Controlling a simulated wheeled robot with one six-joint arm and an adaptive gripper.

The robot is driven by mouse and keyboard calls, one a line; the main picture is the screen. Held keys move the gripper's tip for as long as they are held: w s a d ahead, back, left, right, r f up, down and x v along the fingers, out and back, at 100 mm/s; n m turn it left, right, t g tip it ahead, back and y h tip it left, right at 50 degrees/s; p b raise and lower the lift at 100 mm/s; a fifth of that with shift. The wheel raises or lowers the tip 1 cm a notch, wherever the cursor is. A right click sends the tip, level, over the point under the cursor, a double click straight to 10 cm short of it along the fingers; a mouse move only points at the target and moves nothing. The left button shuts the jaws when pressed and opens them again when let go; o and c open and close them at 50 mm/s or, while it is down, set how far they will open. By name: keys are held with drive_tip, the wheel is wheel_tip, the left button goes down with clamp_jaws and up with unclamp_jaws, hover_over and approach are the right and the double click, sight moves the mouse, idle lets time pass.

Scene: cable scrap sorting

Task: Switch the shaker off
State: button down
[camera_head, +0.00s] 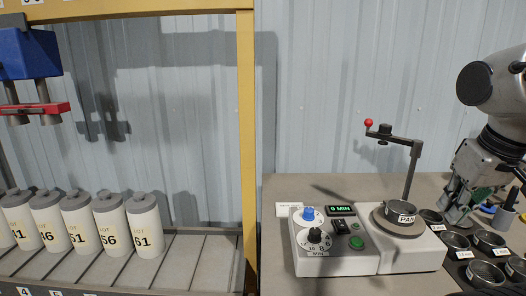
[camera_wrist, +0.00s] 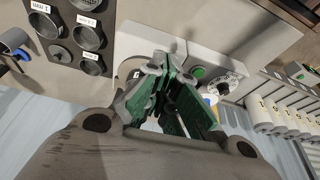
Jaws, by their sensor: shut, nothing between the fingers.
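The shaker stands on the table at the right of the head view, with a grey-white base (camera_head: 415,255) and a round seat carrying a dark pan (camera_head: 400,211). A clamp arm with a red knob (camera_head: 368,122) rises over the pan. Its control box (camera_head: 335,262) has a blue knob (camera_head: 308,214), a black dial (camera_head: 315,236), a display reading "0 MIN" (camera_head: 341,210), a black rocker switch (camera_head: 340,227) and a green button (camera_head: 356,243). The switch position is too small to tell. My gripper (camera_head: 450,207) is right of the shaker, shut and empty; its green-padded fingers show in the wrist view (camera_wrist: 172,100).
Several dark sieves (camera_head: 487,273) sit in a black tray right of the shaker. A yellow post (camera_head: 247,150) stands left of the table. Beyond it, several white lot bottles (camera_head: 145,228) line a roller shelf. The table behind the control box is mostly clear.

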drive_tip(key=d+r, duration=0.1)
drive_tip(key=n+g, duration=0.5)
drive_tip(key=n, duration=0.6)
hover_over(336, 231)
drive_tip(key=w+d, duration=0.1)
drive_tip(key=w, duration=0.1)
wheel_tip(336, 231, down, 3)
drive_tip(key=w+a+r+n, duration=0.1)
drive_tip(key=w+r+n, duration=0.1)
drive_tip(key=n, duration=0.2)
drive_tip(key=s+f+n, duration=0.1)
drive_tip(key=f, duration=0.3)
drive_tip(key=s+f, duration=0.1)
drive_tip(key=f, duration=0.4)
drive_tip(key=s+f+n, duration=0.1)
drive_tip(key=f, duration=0.3)
drive_tip(key=shift+s+f+n+g, duration=0.1)
drive_tip(key=shift+f+n+g, duration=0.1)
drive_tip(key=shift+n+g, duration=0.1)
